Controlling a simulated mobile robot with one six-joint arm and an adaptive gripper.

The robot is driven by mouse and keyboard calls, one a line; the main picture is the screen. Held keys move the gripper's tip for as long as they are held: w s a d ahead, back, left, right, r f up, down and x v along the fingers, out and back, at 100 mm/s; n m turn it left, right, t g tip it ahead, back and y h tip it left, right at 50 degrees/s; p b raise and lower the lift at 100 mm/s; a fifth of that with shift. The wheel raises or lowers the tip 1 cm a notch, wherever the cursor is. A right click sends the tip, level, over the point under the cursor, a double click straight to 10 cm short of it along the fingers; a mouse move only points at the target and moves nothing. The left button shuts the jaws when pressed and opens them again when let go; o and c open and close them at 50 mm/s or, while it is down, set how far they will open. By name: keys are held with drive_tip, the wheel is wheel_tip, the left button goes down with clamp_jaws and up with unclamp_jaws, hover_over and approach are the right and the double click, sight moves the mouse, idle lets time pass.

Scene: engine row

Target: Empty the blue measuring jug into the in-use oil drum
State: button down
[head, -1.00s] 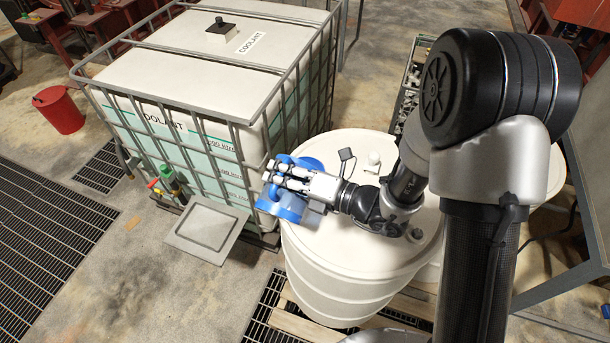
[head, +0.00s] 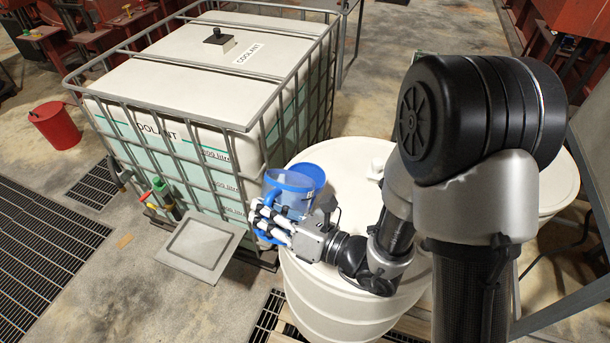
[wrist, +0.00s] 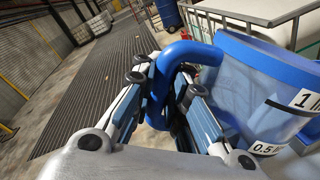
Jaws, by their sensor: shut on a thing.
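The blue measuring jug (head: 292,195) is held above the left part of a white drum's lid (head: 350,175). My gripper (head: 268,218) is shut on its handle. In the wrist view my gripper's fingers (wrist: 165,95) close around the blue handle (wrist: 158,92), and the clear blue jug wall (wrist: 258,95) with its volume labels fills the right side. The jug looks tilted in the wrist view, but the wrist camera is tilted too. In the head view its rim faces up. I cannot tell whether it holds liquid. My arm hides part of the lid.
A caged coolant tank (head: 190,100) stands left of the drum, with a grey tray (head: 201,246) in front of its tap. A second white drum (head: 553,185) is behind my arm on the right. A red bucket (head: 55,122) and floor grates lie further left.

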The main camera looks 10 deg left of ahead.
drive_tip(key=shift+s+p, duration=0.3)
drive_tip(key=shift+p, duration=0.65)
drive_tip(key=s+f+n+b, duration=0.2)
drive_tip(key=f+n+b, duration=0.1)
drive_tip(key=f, duration=0.3)
drive_tip(key=s+a+f+n+b, duration=0.1)
drive_tip(key=s+f+n+b, duration=0.2)
drive_tip(key=f, duration=0.4)
drive_tip(key=shift+s+a+f+n+t+y+b, duration=0.15)
drive_tip(key=shift+n+t+y+b, duration=0.2)
drive_tip(key=shift+b, duration=0.45)
